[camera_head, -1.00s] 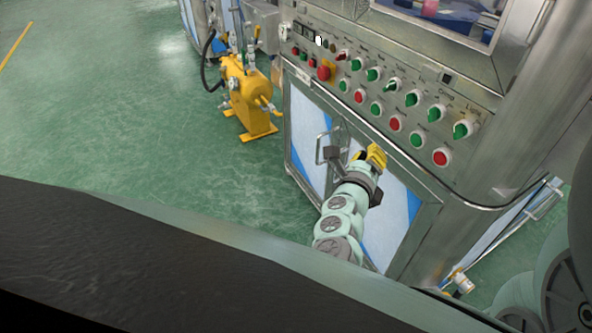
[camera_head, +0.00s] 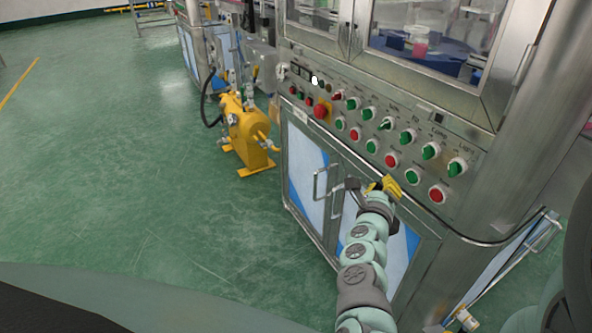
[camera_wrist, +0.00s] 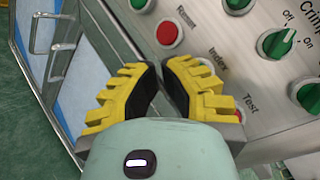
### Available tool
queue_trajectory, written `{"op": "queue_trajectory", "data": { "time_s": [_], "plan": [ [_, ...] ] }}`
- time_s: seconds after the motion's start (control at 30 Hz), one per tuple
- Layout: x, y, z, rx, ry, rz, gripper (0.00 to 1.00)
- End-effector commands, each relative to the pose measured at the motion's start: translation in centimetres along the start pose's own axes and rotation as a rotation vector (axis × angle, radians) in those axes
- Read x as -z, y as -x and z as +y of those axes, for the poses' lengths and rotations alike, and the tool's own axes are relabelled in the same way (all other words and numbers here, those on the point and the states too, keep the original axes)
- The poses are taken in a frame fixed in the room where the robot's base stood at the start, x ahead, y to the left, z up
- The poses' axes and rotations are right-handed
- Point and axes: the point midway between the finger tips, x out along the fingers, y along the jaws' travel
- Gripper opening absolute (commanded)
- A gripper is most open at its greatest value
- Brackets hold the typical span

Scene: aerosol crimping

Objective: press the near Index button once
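The control panel has a lower row of round buttons with white rims. The Index button is a green one (camera_head: 412,175) between two red ones in the head view. My gripper (camera_head: 389,186) has yellow ribbed fingers with black pads. It is just left of and below that button in the head view. In the wrist view the fingertips (camera_wrist: 160,66) almost meet, with nothing held between them. I see no clear contact with the panel.
The red Reset button (camera_wrist: 170,33) and a partly covered red Test button (camera_wrist: 240,113) flank the Index label. Green rotary knobs (camera_head: 431,151) line the row above. Below are cabinet doors with handles (camera_head: 328,182). A yellow machine (camera_head: 247,135) stands left; green floor is open there.

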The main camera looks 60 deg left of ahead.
Motion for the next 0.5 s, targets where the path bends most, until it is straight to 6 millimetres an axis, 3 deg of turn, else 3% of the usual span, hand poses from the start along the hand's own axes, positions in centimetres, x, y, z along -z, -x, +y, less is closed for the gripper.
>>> {"op": "queue_trajectory", "data": {
  "time_s": [0.2,0.5],
  "plan": [
    [1.3,-1.9,-0.9,0.000,-0.001,0.005,0.00],
    [1.6,-2.6,-1.4,-0.001,0.000,0.004,0.00]
  ]
}}
